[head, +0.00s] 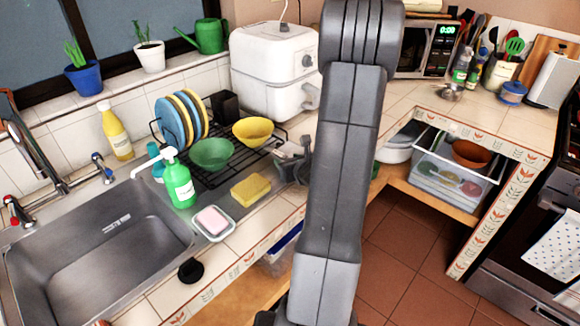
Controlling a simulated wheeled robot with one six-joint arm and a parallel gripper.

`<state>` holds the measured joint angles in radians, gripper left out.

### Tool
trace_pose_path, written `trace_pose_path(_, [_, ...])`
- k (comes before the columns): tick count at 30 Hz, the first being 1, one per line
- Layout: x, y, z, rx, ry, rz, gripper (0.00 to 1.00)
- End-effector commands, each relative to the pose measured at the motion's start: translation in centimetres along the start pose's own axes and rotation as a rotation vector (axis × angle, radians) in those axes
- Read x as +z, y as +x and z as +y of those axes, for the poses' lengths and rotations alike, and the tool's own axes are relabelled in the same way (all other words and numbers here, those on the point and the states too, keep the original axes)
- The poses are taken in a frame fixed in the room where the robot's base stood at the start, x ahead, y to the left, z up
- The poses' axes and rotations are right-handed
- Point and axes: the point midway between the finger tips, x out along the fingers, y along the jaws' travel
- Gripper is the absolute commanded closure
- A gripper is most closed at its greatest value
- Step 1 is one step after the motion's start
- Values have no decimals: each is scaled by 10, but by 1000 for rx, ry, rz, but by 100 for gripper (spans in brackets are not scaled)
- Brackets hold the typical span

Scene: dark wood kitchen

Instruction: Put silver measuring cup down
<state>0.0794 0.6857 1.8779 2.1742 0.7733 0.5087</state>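My arm (340,170) rises through the middle of the head view and covers much of the scene behind it. Grey and dark shapes (293,160) show at the arm's left edge, beside the dish rack. They may be part of my gripper or something at the rack; I cannot tell which. No fingertips show clearly, so neither their opening nor anything held can be made out. I cannot pick out a silver measuring cup for certain. A small shiny metal item (450,92) lies on the right counter below the microwave, too small to identify.
The dish rack (222,172) holds plates and bowls. A white appliance (272,70) stands behind. The right counter (410,98) has some bare tile.

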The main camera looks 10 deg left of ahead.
Motion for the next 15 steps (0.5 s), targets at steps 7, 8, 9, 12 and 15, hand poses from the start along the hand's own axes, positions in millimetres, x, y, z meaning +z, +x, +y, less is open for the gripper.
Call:
trace_pose_path(7, [0,0,0,0,0,0,79])
trace_pose_path(8, [0,0,0,0,0,0,79])
trace_pose_path(9, [0,-1,0,0,0,0,79])
trace_pose_path(12, [2,-3,-1,-1,-1,-1,79])
trace_pose_path(15, [6,-9,-4,-2,-1,-2,79])
